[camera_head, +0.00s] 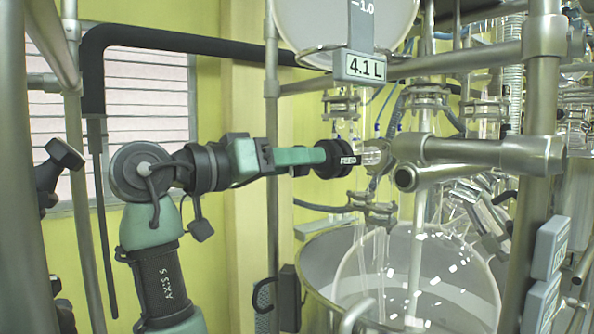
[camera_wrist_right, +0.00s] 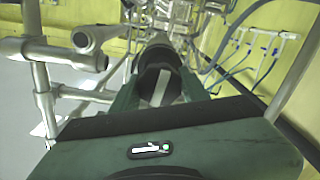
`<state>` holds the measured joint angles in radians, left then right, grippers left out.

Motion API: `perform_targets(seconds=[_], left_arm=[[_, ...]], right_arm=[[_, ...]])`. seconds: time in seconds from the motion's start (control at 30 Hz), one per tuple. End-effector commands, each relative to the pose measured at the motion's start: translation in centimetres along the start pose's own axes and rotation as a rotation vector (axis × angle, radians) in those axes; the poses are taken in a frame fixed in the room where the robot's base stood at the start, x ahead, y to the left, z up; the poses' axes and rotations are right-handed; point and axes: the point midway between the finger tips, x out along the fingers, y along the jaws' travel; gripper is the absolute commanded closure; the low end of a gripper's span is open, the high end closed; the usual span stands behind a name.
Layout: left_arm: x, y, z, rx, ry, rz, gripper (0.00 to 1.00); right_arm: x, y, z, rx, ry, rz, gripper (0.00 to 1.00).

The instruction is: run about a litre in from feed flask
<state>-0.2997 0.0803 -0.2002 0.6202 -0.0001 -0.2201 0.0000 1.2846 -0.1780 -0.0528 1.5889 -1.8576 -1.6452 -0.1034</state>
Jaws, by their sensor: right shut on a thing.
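The feed flask (camera_head: 320,22) is a large round glass vessel at the top, cut by the frame edge, with a scale mark of 1.0. A display (camera_head: 366,67) under it reads 4.1 L. Below it is a glass line with a black round valve knob (camera_head: 341,159); the knob also shows in the wrist view (camera_wrist_right: 157,84). My right gripper (camera_head: 322,157) comes in level from the left and is shut on the black knob. In the wrist view its green fingers (camera_wrist_right: 155,92) lie on both sides of the knob. My left gripper is not seen.
A glass vessel (camera_head: 455,275) sits in a round metal bath (camera_head: 318,262) below the valve. Steel frame posts (camera_head: 271,150) and a thick horizontal tube (camera_head: 490,152) stand close around the knob. A black pipe (camera_head: 180,39) runs above my arm. Clamped glassware crowds the right.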

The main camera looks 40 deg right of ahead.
Motion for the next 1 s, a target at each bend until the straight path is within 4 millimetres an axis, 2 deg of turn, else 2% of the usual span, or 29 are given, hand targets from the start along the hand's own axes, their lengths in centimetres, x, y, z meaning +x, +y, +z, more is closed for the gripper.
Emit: perform_targets(seconds=[0.03,0.3,0.8,0.83,0.9,1.0], left_arm=[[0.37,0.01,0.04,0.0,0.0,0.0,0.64],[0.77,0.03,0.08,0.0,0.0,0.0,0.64],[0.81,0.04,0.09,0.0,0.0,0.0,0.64],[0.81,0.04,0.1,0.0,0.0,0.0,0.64],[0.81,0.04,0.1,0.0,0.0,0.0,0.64],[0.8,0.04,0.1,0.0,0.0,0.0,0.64]], right_arm=[[0.03,-0.16,0.46,0.021,-0.009,-0.001,0.96],[0.02,-0.18,0.4,0.104,-0.009,-0.001,0.96],[0.03,-0.18,0.37,0.121,-0.009,-0.001,0.96],[0.03,-0.18,0.37,0.121,-0.009,-0.001,0.52],[0.03,-0.17,0.34,0.121,-0.009,-0.001,0.33],[0.02,-0.13,0.26,0.122,-0.007,-0.001,0.33]])
